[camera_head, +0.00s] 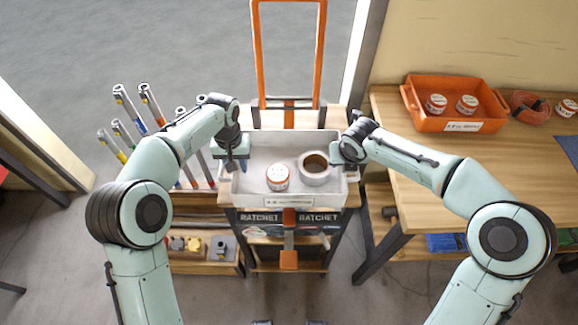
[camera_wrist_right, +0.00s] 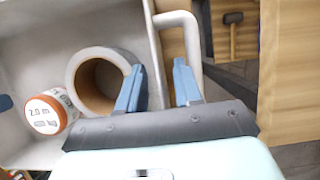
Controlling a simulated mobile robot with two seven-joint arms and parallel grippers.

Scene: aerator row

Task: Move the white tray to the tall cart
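The white tray (camera_head: 255,191) lies level over the wooden top of the tall cart (camera_head: 272,117), which has an orange push handle. I cannot tell whether it rests fully on it. In the tray are a white tub with an orange lid (camera_head: 277,177) and a roll of tape (camera_head: 316,169). My left gripper (camera_head: 236,163) is at the tray's left end, its fingers apart at the wall. My right gripper (camera_wrist_right: 158,85) is at the right end, fingers apart, one inside the tray and one over its handle (camera_wrist_right: 188,40). The right fingertips are hard to see in the head view.
A wooden table (camera_head: 410,195) stands at the right with an orange bin (camera_head: 427,119) holding tubs. Several upright tools (camera_head: 128,103) stand left of the cart above a low wooden shelf (camera_head: 205,265). Open grey floor (camera_head: 130,40) lies behind.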

